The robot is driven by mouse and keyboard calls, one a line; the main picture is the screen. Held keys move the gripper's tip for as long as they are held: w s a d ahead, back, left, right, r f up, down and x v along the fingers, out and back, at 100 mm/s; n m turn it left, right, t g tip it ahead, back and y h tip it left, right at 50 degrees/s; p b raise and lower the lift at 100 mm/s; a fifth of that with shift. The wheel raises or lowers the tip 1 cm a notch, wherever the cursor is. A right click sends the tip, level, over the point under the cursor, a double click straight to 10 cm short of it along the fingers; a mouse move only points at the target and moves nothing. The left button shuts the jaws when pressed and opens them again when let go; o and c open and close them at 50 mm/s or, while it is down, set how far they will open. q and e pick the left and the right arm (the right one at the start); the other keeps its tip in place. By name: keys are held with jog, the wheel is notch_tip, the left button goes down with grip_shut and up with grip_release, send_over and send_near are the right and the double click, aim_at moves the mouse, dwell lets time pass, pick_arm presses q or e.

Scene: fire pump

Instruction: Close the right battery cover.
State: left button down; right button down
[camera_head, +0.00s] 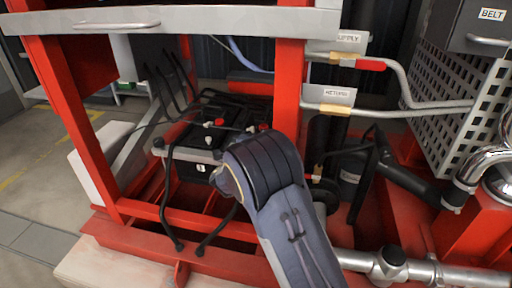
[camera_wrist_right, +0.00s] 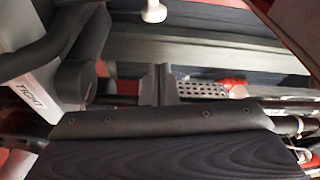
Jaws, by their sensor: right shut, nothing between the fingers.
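Black batteries (camera_head: 196,138) with white and red terminal caps sit low inside the red frame in the head view. A red cap (camera_head: 218,122) stands on the top, and another small red piece shows right by my arm. I cannot tell for sure which part is the right battery cover. My right arm reaches in from the bottom, its wrist over the right side of the batteries, and hides what lies behind it. In the right wrist view the right gripper (camera_wrist_right: 160,82) is shut and empty, close to a dark ribbed surface. My left gripper is not in view.
Red frame posts (camera_head: 287,85) stand left and right of the batteries, with a grey shelf edge (camera_head: 180,20) above. Black cables (camera_head: 168,195) hang in front. Pipes labelled RETURN and SUPPLY and a perforated grey panel (camera_head: 455,110) crowd the right side. Floor is open at left.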

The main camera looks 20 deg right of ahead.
jog(key=w, duration=0.1)
jog(key=w+b, duration=0.1)
jog(key=w, duration=0.2)
jog(key=shift+w+a+f+b, duration=0.2)
jog(key=shift+a+f+b, duration=0.05)
jog(key=shift+f+b, duration=0.1)
jog(key=shift+r, duration=0.1)
jog(key=shift+a, duration=0.1)
